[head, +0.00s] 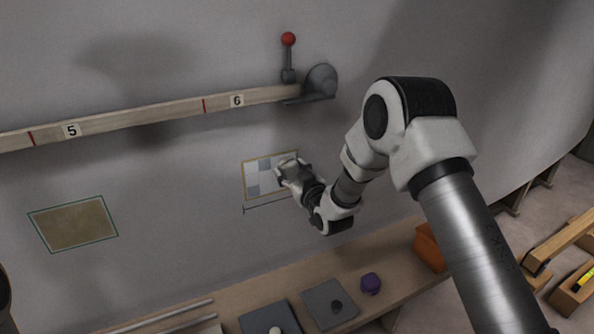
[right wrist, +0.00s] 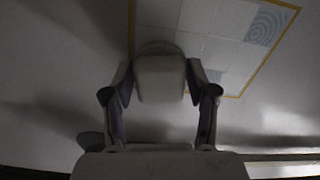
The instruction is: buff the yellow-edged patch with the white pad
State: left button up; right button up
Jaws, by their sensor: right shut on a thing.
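The yellow-edged patch (head: 256,181) is on the grey hull wall, marked in lighter and darker squares. In the right wrist view the patch (right wrist: 220,52) fills the upper right; a square near its corner has a swirled blue-grey marking. My right gripper (head: 287,170) is at the patch's right side in the head view and covers part of it. In the right wrist view the gripper is shut on a pale block, seemingly the white pad (right wrist: 160,78), which overlaps the patch. I cannot tell whether the pad touches the wall. My left gripper is not in view.
A green-edged tan patch (head: 74,224) is at left. A wooden rail (head: 150,115) and red-knobbed lever (head: 288,58) are above. The bench below holds dark plates (head: 320,299), a purple-knobbed item (head: 371,283) and an orange box (head: 430,248). The wall between the patches is clear.

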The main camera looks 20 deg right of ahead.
aim_at(246, 188)
jog(key=shift+s+a+b, duration=0.1)
jog(key=shift+a+b, duration=0.2)
jog(key=shift+a, duration=2.7)
jog(key=shift+s+a, duration=0.1)
jog(key=shift+a, duration=2.8)
notch_tip(246, 188, down, 2)
jog(key=shift+d+f+b, duration=0.1)
jog(key=shift+b, duration=0.75)
jog(key=shift+d, duration=1.5)
jog(key=shift+d+b, duration=0.3)
jog(key=shift+d, duration=1.95)
jog(key=shift+d+f+b, duration=0.75)
jog(key=shift+d+f, duration=0.25)
jog(key=shift+d, duration=2.55)
jog(key=shift+a+r+b, duration=0.1)
jog(key=shift+a+b, duration=0.25)
jog(key=shift+a, duration=4.15)
jog(key=shift+s+a, duration=0.1)
jog(key=shift+a, duration=2.8)
jog(key=o, duration=0.4)
jog(key=shift+d, duration=0.1)
jog(key=c, duration=0.4)
